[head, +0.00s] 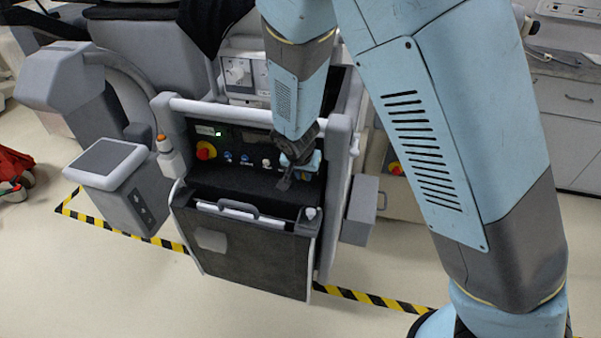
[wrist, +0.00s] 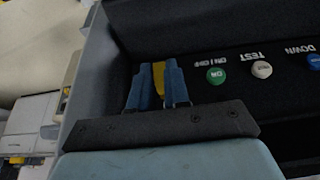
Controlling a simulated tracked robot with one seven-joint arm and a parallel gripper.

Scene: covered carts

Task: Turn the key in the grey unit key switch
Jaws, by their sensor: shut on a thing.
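The grey unit (head: 343,140) stands in the middle of the head view, with a dark control panel (head: 258,178). My gripper (head: 301,163) is at the right end of this panel and covers that part of it. In the wrist view, its two blue fingers (wrist: 158,72) are shut on a narrow yellow piece (wrist: 158,80), which looks like the key. The fingers point at the panel beside the green button. The key switch itself is hidden by the fingers and the yellow piece, so I cannot tell how far it is turned.
A green button (wrist: 216,75), a white TEST button (wrist: 262,69) and a blue DOWN button (wrist: 314,62) sit right of the fingers. A red emergency knob (head: 206,150) is at the panel's left end. A grey side wall (wrist: 92,75) rises close left of the fingers.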

